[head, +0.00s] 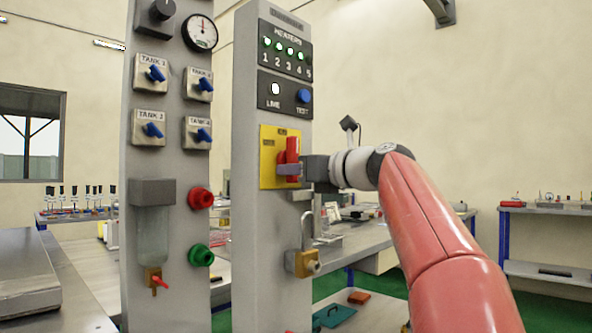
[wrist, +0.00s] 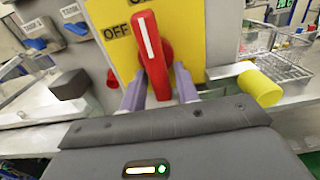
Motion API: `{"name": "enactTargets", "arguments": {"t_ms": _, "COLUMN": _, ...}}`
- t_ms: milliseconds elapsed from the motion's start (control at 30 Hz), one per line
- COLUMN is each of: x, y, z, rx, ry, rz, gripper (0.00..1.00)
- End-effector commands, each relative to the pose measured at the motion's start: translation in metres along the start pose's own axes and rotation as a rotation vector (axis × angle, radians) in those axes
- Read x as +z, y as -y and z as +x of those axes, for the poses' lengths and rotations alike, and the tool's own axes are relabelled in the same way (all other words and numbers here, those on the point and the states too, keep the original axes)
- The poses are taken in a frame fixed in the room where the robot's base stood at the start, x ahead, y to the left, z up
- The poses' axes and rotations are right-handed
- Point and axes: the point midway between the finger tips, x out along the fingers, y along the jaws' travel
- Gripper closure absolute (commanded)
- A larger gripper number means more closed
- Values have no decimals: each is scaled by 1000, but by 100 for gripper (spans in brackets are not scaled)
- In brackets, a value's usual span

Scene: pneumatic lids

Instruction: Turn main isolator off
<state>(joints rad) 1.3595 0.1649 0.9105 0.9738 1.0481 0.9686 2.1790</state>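The main isolator is a yellow plate (head: 267,158) with a red rotary handle (head: 292,150) on the right-hand grey column. In the head view the handle stands upright. In the wrist view the red handle (wrist: 150,45) has a white line pointing up towards the partly cut-off ON label (wrist: 138,2); the OFF label (wrist: 116,32) is to its left. My gripper (head: 290,169) is at the handle's lower part. In the wrist view my gripper (wrist: 160,88) has one finger on each side of the handle's lower end; whether both fingers press on it is unclear.
A padlock (head: 306,240) hangs below the isolator, and a heater panel (head: 285,50) is above it. The left column carries tank switches (head: 152,73), a red button (head: 200,198) and a green button (head: 201,255). A yellow cylinder (wrist: 260,88) is right of the plate.

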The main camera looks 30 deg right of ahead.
Motion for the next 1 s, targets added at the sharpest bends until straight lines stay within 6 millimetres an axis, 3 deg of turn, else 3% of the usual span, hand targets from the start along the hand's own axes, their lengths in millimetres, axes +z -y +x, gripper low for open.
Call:
{"name": "enactTargets", "arguments": {"t_ms": 200, "x": 0, "y": 0, "z": 0, "rx": 0, "ry": 1, "rz": -1, "gripper": 94}}
{"name": "enactTargets", "arguments": {"t_ms": 633, "x": 2, "y": 0, "z": 0, "rx": 0, "ry": 4, "rz": -51, "gripper": 94}}
{"name": "enactTargets", "arguments": {"t_ms": 1000, "x": 4, "y": 5, "z": 0, "rx": -1, "ry": 8, "rz": -319, "gripper": 94}}
